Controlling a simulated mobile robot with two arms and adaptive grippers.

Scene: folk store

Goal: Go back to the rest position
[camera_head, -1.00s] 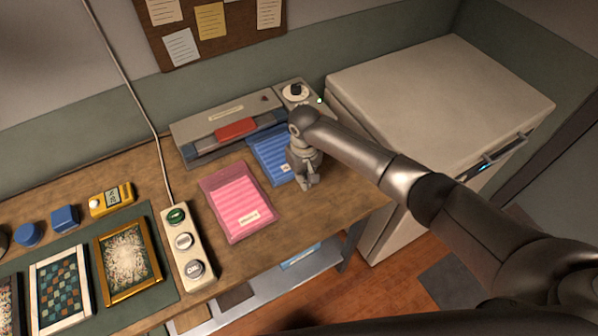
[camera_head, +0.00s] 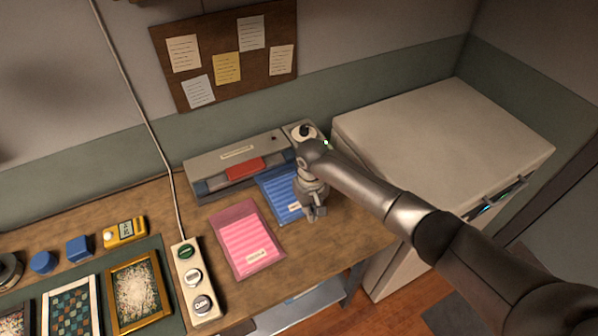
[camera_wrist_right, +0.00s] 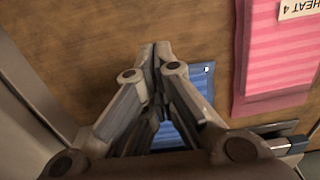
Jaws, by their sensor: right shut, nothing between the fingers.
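My right gripper (camera_head: 314,215) hangs over the right end of the wooden workbench (camera_head: 335,240), beside a blue striped packet (camera_head: 281,196). In the right wrist view its fingertips (camera_wrist_right: 161,48) meet, with nothing between them. Bare wood shows around the tips, and part of the blue packet shows behind the fingers. My right arm reaches in from the lower right of the head view. My left gripper is not in view.
A pink packet (camera_head: 246,240), a grey sealer-like machine (camera_head: 234,165) with a knob (camera_head: 303,131) and a power strip (camera_head: 196,283) are on the bench. Framed pictures (camera_head: 139,290) lie at left. A pale cabinet (camera_head: 440,140) stands close at right.

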